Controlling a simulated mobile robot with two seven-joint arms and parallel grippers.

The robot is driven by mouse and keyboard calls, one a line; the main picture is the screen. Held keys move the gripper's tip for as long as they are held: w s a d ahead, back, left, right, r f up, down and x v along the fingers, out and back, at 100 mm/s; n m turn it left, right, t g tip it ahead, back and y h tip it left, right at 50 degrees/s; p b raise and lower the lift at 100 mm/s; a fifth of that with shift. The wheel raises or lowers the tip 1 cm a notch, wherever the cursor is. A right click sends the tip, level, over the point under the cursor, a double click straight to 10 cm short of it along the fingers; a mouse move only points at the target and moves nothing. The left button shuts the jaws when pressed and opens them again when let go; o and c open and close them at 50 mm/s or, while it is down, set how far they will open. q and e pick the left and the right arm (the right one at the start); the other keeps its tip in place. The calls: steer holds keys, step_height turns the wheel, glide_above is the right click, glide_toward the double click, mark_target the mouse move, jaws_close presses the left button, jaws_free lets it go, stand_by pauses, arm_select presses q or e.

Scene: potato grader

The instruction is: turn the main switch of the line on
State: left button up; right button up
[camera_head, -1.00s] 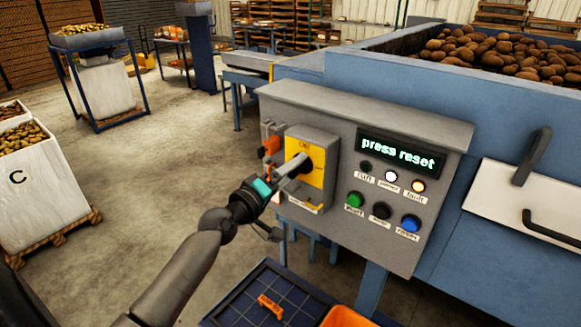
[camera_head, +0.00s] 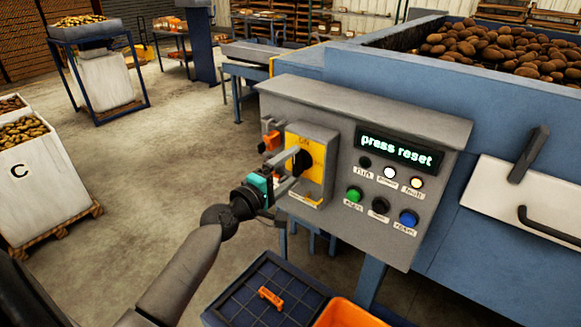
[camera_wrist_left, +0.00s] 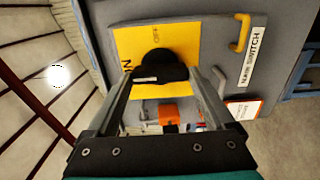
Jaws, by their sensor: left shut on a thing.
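The main switch is a black knob (camera_head: 307,155) on a yellow plate (camera_head: 317,178), at the left of the grey control panel (camera_head: 345,225). The word ON shows at the plate's top. My left gripper (camera_head: 297,162) is at the knob, its two fingers on either side of it. In the left wrist view the black knob (camera_wrist_left: 162,68) sits between the fingertips, with a small white mark on its edge. A label reading main switch (camera_wrist_left: 253,58) is beside the plate. My right gripper is not in view.
The panel display (camera_head: 399,150) reads "press reset". The white and amber lamps look lit, above green, black and blue buttons. An orange padlock-like item (camera_head: 270,141) hangs left of the plate. A dark tray (camera_head: 265,293) and an orange bin (camera_head: 345,314) are below.

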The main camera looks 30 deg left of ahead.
arm_select(q)
steer(key=o, duration=1.1)
steer(key=shift+s, duration=0.45)
steer(key=shift+s+a+b, duration=0.2)
steer(key=shift+s+b, duration=0.55)
steer(key=shift+s, duration=1.65)
steer(key=shift+s+a+b, duration=0.2)
steer(key=shift+s+b, duration=0.5)
steer(key=shift+s, duration=1.65)
steer(key=shift+s+a+b, duration=0.2)
steer(key=shift+s+b, duration=0.55)
steer(key=shift+s, duration=1.65)
